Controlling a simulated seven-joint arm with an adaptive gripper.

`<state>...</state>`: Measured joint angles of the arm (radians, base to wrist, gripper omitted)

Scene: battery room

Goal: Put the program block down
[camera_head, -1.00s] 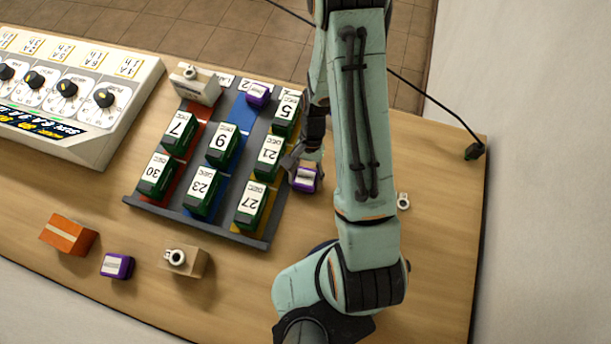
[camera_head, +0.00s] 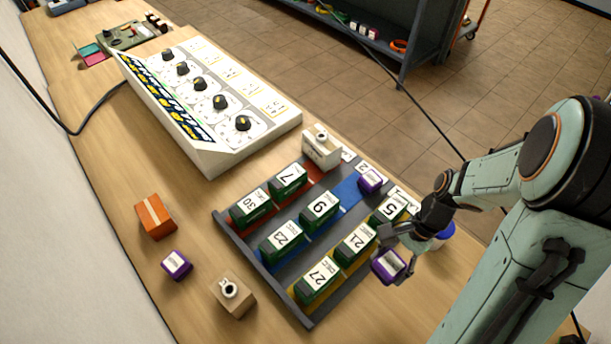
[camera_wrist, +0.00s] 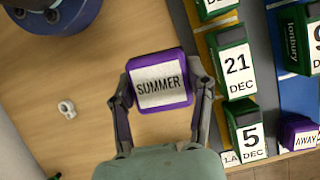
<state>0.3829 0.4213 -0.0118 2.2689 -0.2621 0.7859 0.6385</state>
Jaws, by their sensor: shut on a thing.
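The program block, a purple block with a white face reading "SUMMER" (camera_wrist: 159,82), is between the two fingers of my gripper (camera_wrist: 162,96). The fingers are shut on its sides, and its label faces up to the wrist camera. In the head view the block (camera_head: 388,266) and my gripper (camera_head: 392,258) are just right of the slotted tray (camera_head: 262,272), beside the green "21 DEC" block (camera_head: 355,243). Bare wooden table shows around the block in the wrist view. I cannot tell whether its underside touches the table.
The tray holds several green date blocks and a purple "AWAY" block (camera_wrist: 300,132). Left of it stand an orange block (camera_head: 156,216), another purple block (camera_head: 176,265) and a tan block with a ring (camera_head: 233,296).

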